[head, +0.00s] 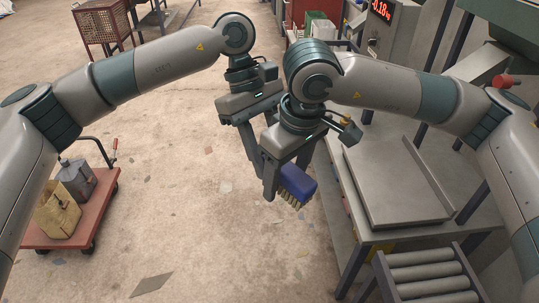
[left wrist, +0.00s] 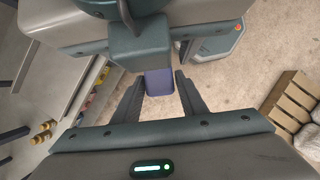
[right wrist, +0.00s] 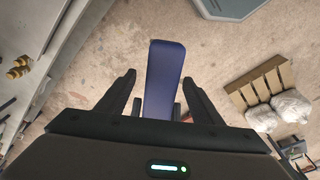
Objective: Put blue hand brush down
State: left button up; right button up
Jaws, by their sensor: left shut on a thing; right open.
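The blue hand brush (head: 299,182), with tan bristles facing down, hangs in the air over the floor, left of the bench. My left gripper (left wrist: 158,80) is shut on it; in the head view its fingertips are mostly hidden behind my right gripper. My right gripper (head: 287,181) is open, its fingers on either side of the brush. In the right wrist view the long blue brush (right wrist: 164,75) stands between the open fingers, with visible gaps, and dark fingertips show close beside it. In the left wrist view only part of the blue brush (left wrist: 158,83) shows.
A metal bench with a flat grey plate (head: 390,175) stands at the right, beside a roller conveyor (head: 428,284). A red display (head: 381,10) is behind. A red cart (head: 75,226) with a can and sack is at the left.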

aim_at(293, 172)
jog(key=shift+r, duration=0.1)
jog(key=r, duration=0.4)
jog(key=s+r, duration=0.1)
jog(key=r, duration=0.2)
jog(key=d+r, duration=0.1)
jog(key=r, duration=0.3)
jog(key=shift+s+r, duration=0.15)
jog(key=shift+r, duration=0.15)
